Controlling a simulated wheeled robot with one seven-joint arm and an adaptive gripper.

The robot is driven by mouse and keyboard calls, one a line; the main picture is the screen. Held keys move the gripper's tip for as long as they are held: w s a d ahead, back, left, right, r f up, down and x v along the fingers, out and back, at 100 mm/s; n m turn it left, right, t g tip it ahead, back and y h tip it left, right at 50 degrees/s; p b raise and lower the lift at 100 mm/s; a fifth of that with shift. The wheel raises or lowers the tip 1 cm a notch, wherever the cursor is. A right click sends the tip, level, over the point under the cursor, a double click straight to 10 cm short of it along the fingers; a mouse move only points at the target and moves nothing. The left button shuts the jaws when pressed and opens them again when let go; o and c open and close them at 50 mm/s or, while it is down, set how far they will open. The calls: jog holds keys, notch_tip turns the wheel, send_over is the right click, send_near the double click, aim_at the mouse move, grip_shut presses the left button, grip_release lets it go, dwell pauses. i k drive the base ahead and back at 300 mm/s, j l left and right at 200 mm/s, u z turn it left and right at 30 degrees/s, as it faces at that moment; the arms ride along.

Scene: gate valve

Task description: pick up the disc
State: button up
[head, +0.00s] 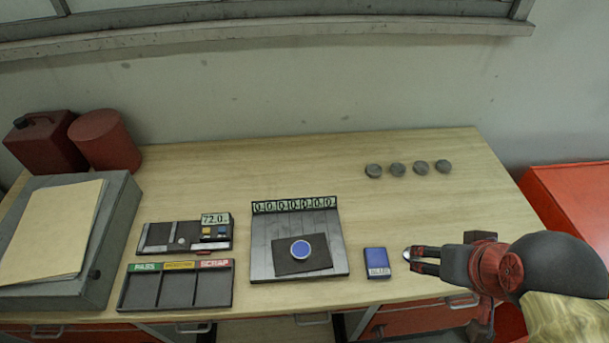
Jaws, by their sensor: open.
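A round blue disc with a pale rim (301,250) lies on a dark square pad (285,268) on a grey grooved plate (258,262) with a row of number windows along its back. Several small grey round pieces (397,169) stand in a row at the back right of the table. My gripper (412,261) is open at the right side of the table, pointing left. It is well to the right of the blue disc, with a small blue box between them. Nothing shows between its fingers.
The small blue box (377,263) is just left of my fingertips. A three-bay tray marked PASS and SCRAP (176,305) and a device reading 72.0 (186,236) are at left. Red containers (104,141) stand at the back left. The wooden table (300,163) is clear behind the plate.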

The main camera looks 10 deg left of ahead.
aim_at(301, 250)
jog(key=k+j+u, duration=0.15)
jog(key=u, duration=0.85)
